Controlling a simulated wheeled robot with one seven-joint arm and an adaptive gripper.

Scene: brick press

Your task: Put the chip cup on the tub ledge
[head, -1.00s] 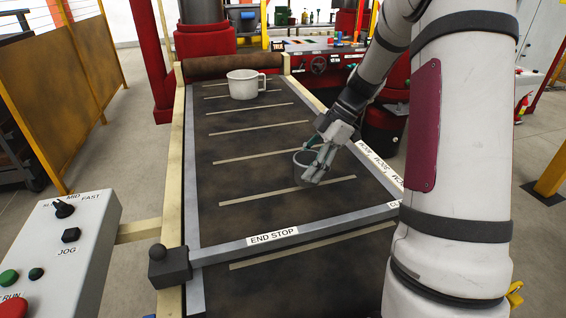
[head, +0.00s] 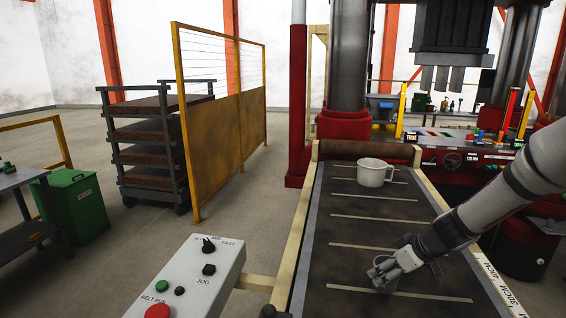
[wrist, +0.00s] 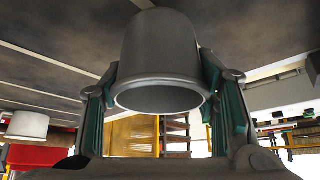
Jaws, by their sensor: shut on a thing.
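The chip cup appears to be the plain grey metal cup (wrist: 160,50) between my fingers in the wrist view. My gripper (head: 386,266) is shut on it, with a teal-padded finger on each side. In the head view the gripper is low over the dark belt, near a pale cross strip; the cup (head: 378,278) is small and partly hidden there. I cannot tell whether the cup touches the belt. I see nothing that I can surely name as the tub ledge. A green bin (head: 78,205) stands on the floor at far left.
A white mug (head: 374,173) stands on the belt (head: 350,232) beyond my gripper. A control box (head: 190,275) is in front of the belt's left side.

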